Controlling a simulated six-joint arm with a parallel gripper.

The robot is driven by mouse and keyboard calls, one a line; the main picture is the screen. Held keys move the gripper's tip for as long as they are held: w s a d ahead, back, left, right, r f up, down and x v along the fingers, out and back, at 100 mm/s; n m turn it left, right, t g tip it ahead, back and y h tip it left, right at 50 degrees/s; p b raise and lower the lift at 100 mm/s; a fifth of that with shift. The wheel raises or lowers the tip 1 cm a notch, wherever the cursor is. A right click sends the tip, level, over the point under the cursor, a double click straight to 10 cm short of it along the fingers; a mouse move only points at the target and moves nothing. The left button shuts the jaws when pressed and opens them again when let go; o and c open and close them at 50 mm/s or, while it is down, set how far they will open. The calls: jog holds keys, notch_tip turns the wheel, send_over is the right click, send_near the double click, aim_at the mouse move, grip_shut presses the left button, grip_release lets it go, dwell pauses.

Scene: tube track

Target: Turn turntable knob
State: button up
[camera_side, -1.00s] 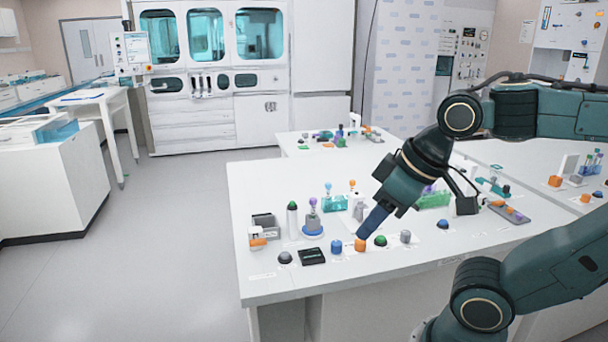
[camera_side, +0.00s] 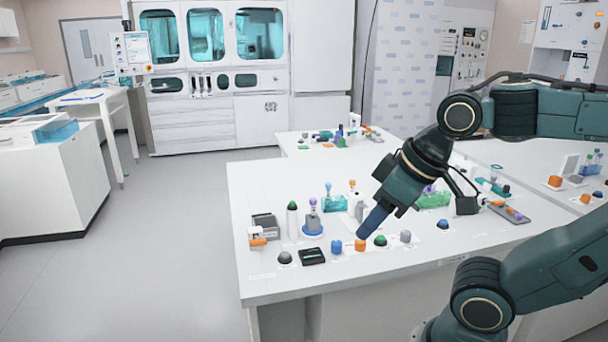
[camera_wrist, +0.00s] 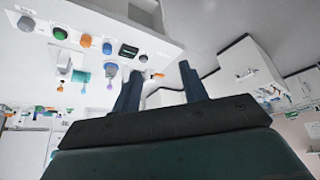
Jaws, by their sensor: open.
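A row of knobs runs along the front of the white table: a blue knob (camera_side: 336,247), an orange knob (camera_side: 360,245), a green knob (camera_side: 380,241) and a grey knob (camera_side: 405,236). Behind the blue one stands a round blue-based stand (camera_side: 312,229) holding a purple-capped tube, which looks like the turntable. I cannot tell which knob belongs to it. My gripper (camera_side: 366,230) points down just above the orange knob; whether it touches is unclear.
A black box (camera_side: 312,257) and a dark grey knob (camera_side: 285,257) lie left of the blue knob. A grey box (camera_side: 265,224), a dark-capped bottle (camera_side: 292,219) and a teal rack (camera_side: 333,203) stand behind. Another blue knob (camera_side: 443,224) is farther right.

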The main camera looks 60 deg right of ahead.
jog(key=shift+o, duration=0.6)
jog(key=g, duration=0.6)
send_over(337, 243)
notch_tip(337, 243, down, 7)
jog(key=shift+f, duration=6.85)
